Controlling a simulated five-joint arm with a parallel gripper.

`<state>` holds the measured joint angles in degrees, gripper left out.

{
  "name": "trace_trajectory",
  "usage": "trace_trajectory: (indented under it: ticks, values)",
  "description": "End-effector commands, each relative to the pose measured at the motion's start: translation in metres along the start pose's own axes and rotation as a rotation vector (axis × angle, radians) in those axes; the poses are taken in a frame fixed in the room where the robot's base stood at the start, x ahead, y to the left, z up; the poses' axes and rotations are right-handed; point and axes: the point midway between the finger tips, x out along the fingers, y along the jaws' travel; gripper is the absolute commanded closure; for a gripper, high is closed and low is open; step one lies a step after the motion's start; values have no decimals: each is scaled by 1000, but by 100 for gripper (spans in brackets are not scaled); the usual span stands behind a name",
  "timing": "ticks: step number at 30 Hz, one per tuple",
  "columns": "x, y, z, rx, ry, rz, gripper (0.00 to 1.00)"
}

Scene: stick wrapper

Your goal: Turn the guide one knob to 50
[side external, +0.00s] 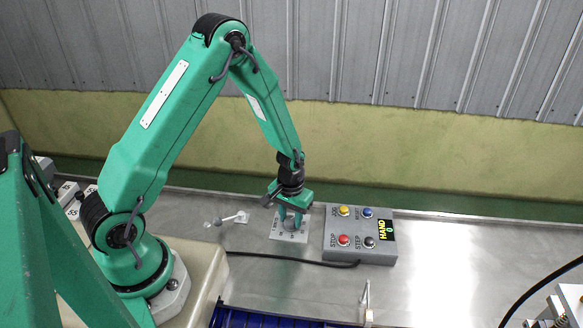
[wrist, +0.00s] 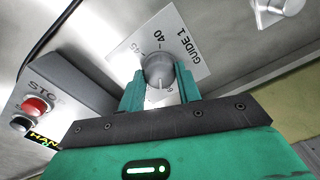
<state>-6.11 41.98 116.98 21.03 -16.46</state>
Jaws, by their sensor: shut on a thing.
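The guide one knob (wrist: 159,68) is a grey round knob on a white plate (wrist: 190,50) that reads "GUIDE 1". A 40 and what looks like a 45 show at its far side; other marks are partly hidden by my fingers. A pale pointer line on the knob faces my gripper's palm, and its exact reading is unclear. My gripper (wrist: 162,84) is shut on the knob, one green finger on each side. In the side external view my gripper (side external: 291,212) points down over the plate (side external: 287,237), and its fingers mostly hide the knob.
A grey control box (side external: 360,252) stands just right of the plate, with yellow, blue, red and dark buttons and a display reading "HAND". A black cable (side external: 300,261) runs along the front.

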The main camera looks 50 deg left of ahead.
Motion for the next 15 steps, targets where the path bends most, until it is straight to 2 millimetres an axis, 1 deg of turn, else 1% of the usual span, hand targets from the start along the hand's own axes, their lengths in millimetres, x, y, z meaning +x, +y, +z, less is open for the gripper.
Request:
trace_trajectory:
  ticks: [15]
  values:
    - [-1,0,0,489,0,0,89]
